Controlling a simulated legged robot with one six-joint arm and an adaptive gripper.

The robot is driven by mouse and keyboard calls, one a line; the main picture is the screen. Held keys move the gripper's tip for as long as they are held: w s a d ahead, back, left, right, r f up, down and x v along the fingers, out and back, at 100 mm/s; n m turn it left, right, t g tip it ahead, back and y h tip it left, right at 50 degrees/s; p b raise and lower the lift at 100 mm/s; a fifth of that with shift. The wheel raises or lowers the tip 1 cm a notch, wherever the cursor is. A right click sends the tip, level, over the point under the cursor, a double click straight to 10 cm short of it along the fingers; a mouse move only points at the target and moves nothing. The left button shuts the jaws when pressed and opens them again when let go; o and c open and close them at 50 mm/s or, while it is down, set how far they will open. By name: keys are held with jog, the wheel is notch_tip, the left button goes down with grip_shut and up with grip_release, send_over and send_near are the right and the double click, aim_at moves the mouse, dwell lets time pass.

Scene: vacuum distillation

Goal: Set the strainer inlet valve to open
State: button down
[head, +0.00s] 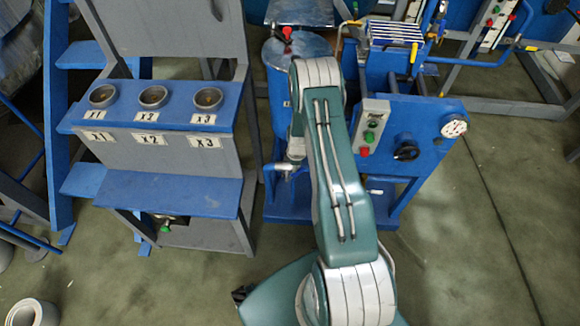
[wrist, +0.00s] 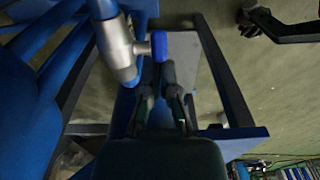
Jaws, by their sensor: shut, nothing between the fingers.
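A silver valve body (wrist: 117,45) on a pipe shows at the upper left of the wrist view. A short blue handle (wrist: 160,45) sticks out from its right side. No label is readable on it, so I cannot confirm that it is the strainer inlet valve. My gripper (wrist: 159,72) is shut and empty, with its fingertips just below the blue handle. I cannot tell whether they touch it. In the head view my arm hides the gripper; a silver pipe fitting (head: 285,167) shows just left of my arm.
A blue panel stand with a button box (head: 371,127), a black knob (head: 406,150) and a round gauge (head: 454,126) stands right of my arm. A rack with cups labelled X1, X2 and X3 (head: 151,97) stands at left.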

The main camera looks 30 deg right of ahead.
jog(key=s+d+f, duration=0.2)
jog(key=d, duration=0.1)
jog(key=shift+s+d+f, duration=0.25)
jog(key=shift+d+f, duration=0.15)
jog(key=shift+f, duration=0.1)
jog(key=shift+s+d+f, duration=0.2)
jog(key=shift+d+f, duration=0.15)
jog(key=shift+f, duration=0.1)
jog(key=shift+r, duration=0.1)
